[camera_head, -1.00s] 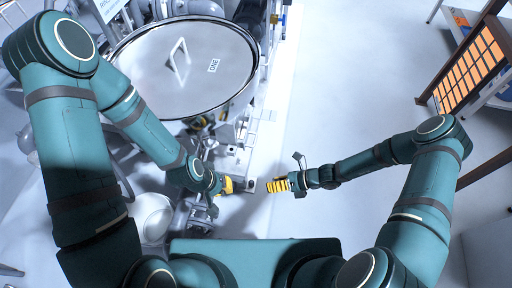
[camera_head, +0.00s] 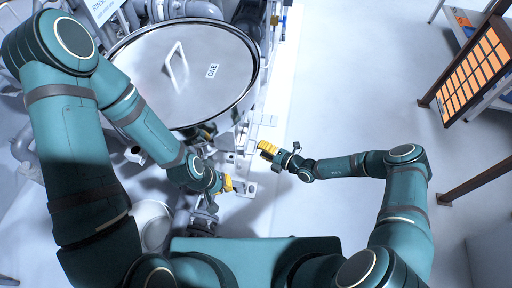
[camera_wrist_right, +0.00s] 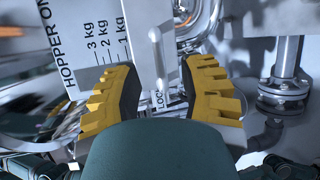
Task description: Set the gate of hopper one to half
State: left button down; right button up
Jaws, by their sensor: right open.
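Hopper one is the large round steel vessel with a lid (camera_head: 185,75) marked "ONE" at the upper left of the head view. In the right wrist view a white plate (camera_wrist_right: 90,45) reads "HOPPER ON…" with marks for 3, 2 and 1 kg.
A flanged steel pipe (camera_wrist_right: 284,85) stands at the right of the right wrist view. An orange-panelled rack (camera_head: 475,70) stands at the right of the head view. The pale floor (camera_head: 350,90) between hopper and rack is clear.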

aim_at(256, 146)
jog(key=shift+x, duration=1.85)
jog(key=shift+c, duration=0.4)
grip_shut()
